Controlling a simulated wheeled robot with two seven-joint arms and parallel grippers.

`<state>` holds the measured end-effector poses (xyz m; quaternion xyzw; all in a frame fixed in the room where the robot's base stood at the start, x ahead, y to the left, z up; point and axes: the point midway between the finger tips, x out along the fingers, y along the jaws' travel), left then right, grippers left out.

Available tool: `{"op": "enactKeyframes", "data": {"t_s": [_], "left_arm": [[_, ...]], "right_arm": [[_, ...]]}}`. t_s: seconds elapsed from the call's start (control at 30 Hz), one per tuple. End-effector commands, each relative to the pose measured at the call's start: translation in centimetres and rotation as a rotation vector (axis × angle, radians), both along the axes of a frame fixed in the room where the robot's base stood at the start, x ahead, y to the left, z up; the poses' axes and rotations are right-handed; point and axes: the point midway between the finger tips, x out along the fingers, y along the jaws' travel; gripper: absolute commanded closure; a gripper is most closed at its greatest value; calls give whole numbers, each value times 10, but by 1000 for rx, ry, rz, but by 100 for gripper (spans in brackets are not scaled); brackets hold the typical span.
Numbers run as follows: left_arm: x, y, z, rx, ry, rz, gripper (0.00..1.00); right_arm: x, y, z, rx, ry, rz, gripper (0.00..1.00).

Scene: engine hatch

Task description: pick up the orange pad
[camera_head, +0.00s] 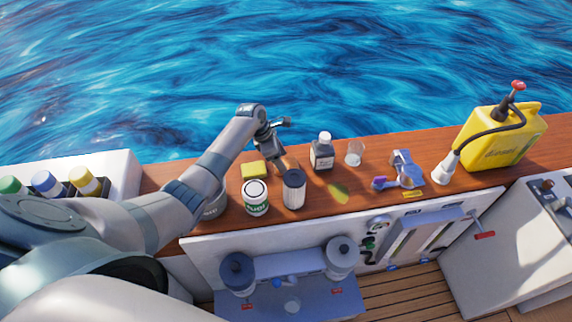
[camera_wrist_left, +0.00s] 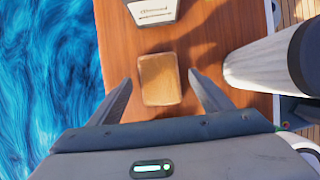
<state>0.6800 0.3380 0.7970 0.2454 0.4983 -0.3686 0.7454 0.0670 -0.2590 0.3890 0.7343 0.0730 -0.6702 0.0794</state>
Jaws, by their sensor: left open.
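The orange pad (camera_wrist_left: 159,79) is a small orange-brown block lying on the wooden counter. In the left wrist view it sits between the two fingers of my left gripper (camera_wrist_left: 160,92), with a gap on each side. In the head view only part of the orange pad (camera_head: 291,164) shows, beside and below my left gripper (camera_head: 279,157), which partly hides it. My left gripper is open and empty. My right gripper is not in view.
A white pleated filter (camera_head: 294,188) stands close in front of the pad. A small labelled bottle (camera_head: 322,154) stands to its right, a yellow pad (camera_head: 254,170) and green-white can (camera_head: 256,198) to its left. Water lies beyond the counter's far edge. A yellow jerrycan (camera_head: 502,137) stands far right.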

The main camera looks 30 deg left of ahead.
Motion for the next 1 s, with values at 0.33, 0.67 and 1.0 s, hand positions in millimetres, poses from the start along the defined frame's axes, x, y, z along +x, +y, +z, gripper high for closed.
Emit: {"op": "enactKeyframes", "data": {"t_s": [0.33,0.67,1.0], "left_arm": [[2,-2,-6,2,0,-1,27],[2,-2,-6,1,-1,0,49],[2,-2,-5,1,-1,0,75]], "right_arm": [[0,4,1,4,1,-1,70],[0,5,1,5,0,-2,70],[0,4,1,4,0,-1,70]]}}
